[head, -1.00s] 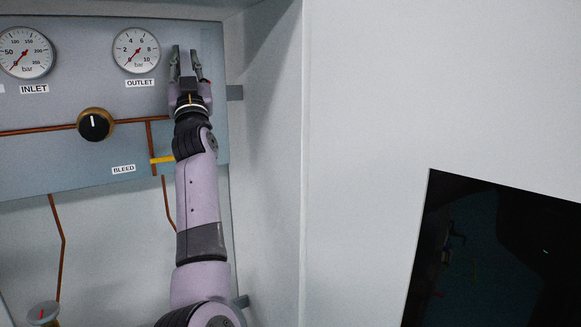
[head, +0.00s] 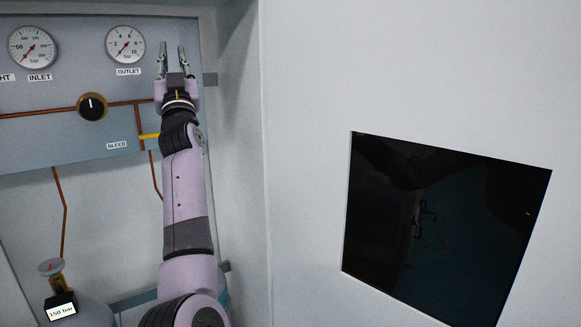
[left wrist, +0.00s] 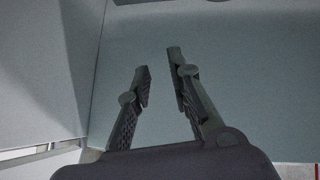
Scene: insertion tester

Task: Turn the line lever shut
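My left gripper (head: 172,58) is raised in front of the right part of the panel (head: 60,155), right of the outlet gauge (head: 125,44). Its two fingers point up and stand apart with nothing between them. The left wrist view also shows the fingers (left wrist: 158,70) apart and empty, against a plain pale surface. I cannot make out a lever labelled as the line lever; the gripper and arm cover part of the panel's right side. A yellow handle (head: 150,136) lies level beside the BLEED label (head: 117,145), just left of my arm. My right gripper is not in view.
A cylinder (head: 85,315) with a 150 bar tag (head: 61,311) stands low at the left. A pale wall (head: 320,80) with a dark panel (head: 440,225) fills the right.

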